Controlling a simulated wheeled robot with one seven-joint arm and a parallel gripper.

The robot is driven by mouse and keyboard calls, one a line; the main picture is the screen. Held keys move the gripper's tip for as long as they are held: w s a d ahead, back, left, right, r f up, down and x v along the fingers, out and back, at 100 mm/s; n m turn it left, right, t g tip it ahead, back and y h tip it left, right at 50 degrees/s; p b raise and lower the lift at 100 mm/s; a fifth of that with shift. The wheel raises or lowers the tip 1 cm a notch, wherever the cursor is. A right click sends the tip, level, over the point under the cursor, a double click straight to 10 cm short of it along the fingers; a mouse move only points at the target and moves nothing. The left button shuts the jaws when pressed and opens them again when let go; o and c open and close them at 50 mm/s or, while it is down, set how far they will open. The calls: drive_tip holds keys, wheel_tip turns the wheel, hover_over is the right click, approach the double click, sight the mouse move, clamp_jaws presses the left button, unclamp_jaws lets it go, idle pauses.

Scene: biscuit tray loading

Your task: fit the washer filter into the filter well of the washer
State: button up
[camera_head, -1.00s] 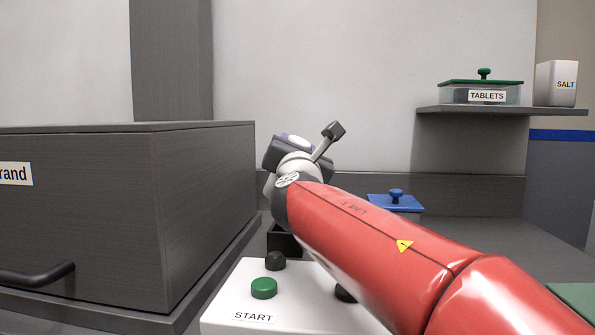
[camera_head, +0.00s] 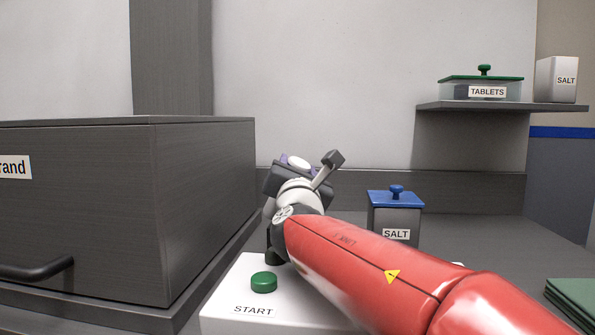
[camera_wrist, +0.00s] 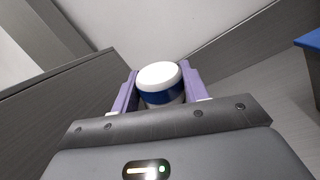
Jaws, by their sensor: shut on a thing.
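The washer filter (camera_wrist: 158,76), a short cylinder with a white top and a blue band, sits between the purple fingers of my gripper (camera_head: 292,164) in the wrist view. My gripper is shut on it. In the head view the filter shows only as a white cap (camera_head: 299,162) at the gripper's far end. The washer (camera_head: 235,295) is a white box with a green START button (camera_head: 264,282). My gripper is above and behind its rear edge. The filter well cannot be made out; my arm hides part of the washer's top.
A large grey cabinet (camera_head: 205,210) with a handle stands close on the left. A SALT jar (camera_head: 395,220) with a blue lid is right of the gripper. A shelf (camera_head: 500,107) holds a TABLETS box (camera_head: 486,90) and a SALT carton (camera_head: 556,80). Green cloths (camera_head: 572,300) lie at far right.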

drive_tip(key=shift+f, duration=0.25)
drive_tip(key=o, duration=1)
drive_tip(key=shift+r+p, duration=0.55)
drive_tip(key=shift+r, duration=0.1)
drive_tip(key=shift+s, duration=0.2)
drive_tip(key=b+v, duration=0.1)
drive_tip(key=v, duration=0.6)
drive_tip(key=shift+b, duration=0.3)
drive_tip(key=shift+f, duration=0.1)
